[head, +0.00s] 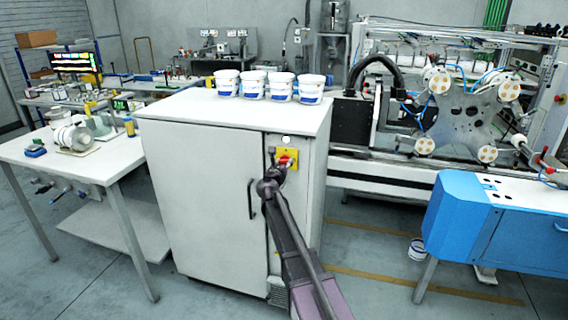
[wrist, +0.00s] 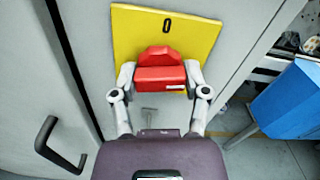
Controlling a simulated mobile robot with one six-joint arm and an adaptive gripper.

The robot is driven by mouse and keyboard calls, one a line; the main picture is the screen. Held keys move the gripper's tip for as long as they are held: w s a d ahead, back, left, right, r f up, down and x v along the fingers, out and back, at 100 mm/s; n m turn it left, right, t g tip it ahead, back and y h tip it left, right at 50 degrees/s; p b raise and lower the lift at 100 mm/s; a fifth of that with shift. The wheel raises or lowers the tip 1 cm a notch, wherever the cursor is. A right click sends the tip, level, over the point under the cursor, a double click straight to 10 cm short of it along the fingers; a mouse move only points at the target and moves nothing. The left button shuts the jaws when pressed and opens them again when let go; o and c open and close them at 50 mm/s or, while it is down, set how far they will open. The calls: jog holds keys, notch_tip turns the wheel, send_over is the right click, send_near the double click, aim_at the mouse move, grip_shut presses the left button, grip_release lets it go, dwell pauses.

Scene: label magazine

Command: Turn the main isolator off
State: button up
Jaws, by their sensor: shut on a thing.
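The main isolator is a red rotary handle (wrist: 160,76) on a yellow plate (wrist: 195,32) marked "0" at its top. In the wrist view the handle's grip bar lies across the plate. My gripper (wrist: 158,82) has one finger at each end of the red handle and is shut on it. In the head view the yellow plate (head: 291,154) is on the upper right of the white cabinet's front (head: 205,190). My gripper (head: 284,164) reaches it there and hides part of the red handle.
A dark door handle (wrist: 58,145) stands out left of the isolator. Several white tubs (head: 253,84) stand on the cabinet top. A blue machine housing (head: 500,225) is to the right. A white table (head: 75,160) is at the left. Floor shows between cabinet and blue housing.

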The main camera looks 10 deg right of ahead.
jog(key=n, duration=0.4)
jog(key=shift+w+n, duration=0.15)
jog(key=shift+n, duration=0.15)
jog(key=n, duration=0.3)
jog(key=shift+n, duration=0.3)
jog(key=n, duration=0.3)
jog(key=shift+n, duration=2.2)
jog(key=o, duration=1.2)
jog(key=shift+c, duration=0.2)
jog(key=v, duration=1.2)
